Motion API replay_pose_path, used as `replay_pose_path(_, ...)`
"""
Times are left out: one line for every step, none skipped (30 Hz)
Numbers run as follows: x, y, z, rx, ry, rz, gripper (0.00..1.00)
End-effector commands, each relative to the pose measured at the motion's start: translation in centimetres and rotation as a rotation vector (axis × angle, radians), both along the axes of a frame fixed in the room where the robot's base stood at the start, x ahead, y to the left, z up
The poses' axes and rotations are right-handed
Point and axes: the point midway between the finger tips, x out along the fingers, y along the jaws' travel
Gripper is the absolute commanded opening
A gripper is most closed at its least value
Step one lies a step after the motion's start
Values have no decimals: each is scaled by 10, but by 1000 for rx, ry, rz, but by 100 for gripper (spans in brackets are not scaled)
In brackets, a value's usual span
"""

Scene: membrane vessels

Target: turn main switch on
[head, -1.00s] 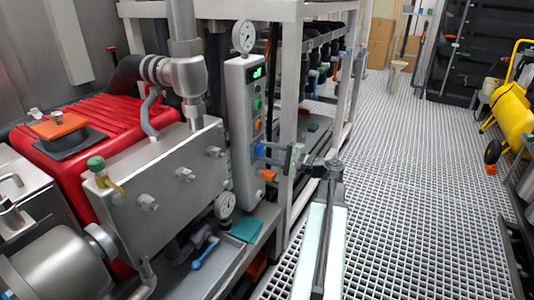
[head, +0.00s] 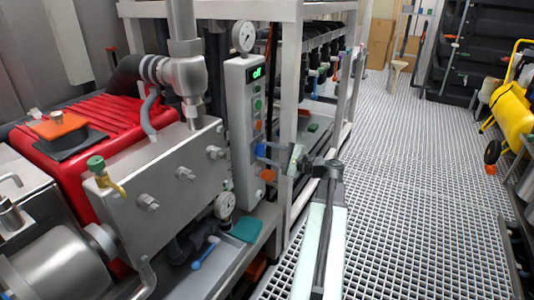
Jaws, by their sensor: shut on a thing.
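A tall grey control box (head: 240,135) stands beside the pump unit. Its small dark display (head: 257,72) shows green characters that look like "off". Green buttons and an orange button run down its narrow face. My gripper (head: 262,162) is at the lower part of this face, with a blue fingertip above and an orange one below. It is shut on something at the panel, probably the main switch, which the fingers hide. I cannot make out the switch's position.
A red motor (head: 85,130) and a steel pump block (head: 165,190) fill the left side. A white frame (head: 292,100) stands close behind my gripper. A yellow machine (head: 515,105) stands at the far right.

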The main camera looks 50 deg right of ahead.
Motion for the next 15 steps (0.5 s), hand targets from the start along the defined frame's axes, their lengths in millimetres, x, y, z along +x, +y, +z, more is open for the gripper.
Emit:
replay_pose_path(-1, 0, -1, -1, 4, 0, 1)
replay_pose_path(-1, 0, -1, -1, 4, 0, 1)
replay_pose_path(-1, 0, -1, -1, 4, 0, 47)
replay_pose_path(-1, 0, -1, -1, 4, 0, 56)
replay_pose_path(-1, 0, -1, -1, 4, 1, 64)
replay_pose_path(-1, 0, -1, -1, 3, 1, 64)
replay_pose_path(-1, 0, -1, -1, 3, 1, 64)
replay_pose_path(-1, 0, -1, -2, 3, 1, 64)
replay_pose_path(-1, 0, -1, -2, 3, 1, 64)
replay_pose_path(-1, 0, -1, -2, 2, 0, 64)
replay_pose_path(-1, 0, -1, -2, 2, 0, 64)
replay_pose_path(-1, 0, -1, -2, 2, 0, 64)
replay_pose_path(-1, 0, -1, -2, 2, 0, 64)
replay_pose_path(-1, 0, -1, -2, 2, 0, 64)
replay_pose_path(-3, -1, -1, -1, 1, 0, 64)
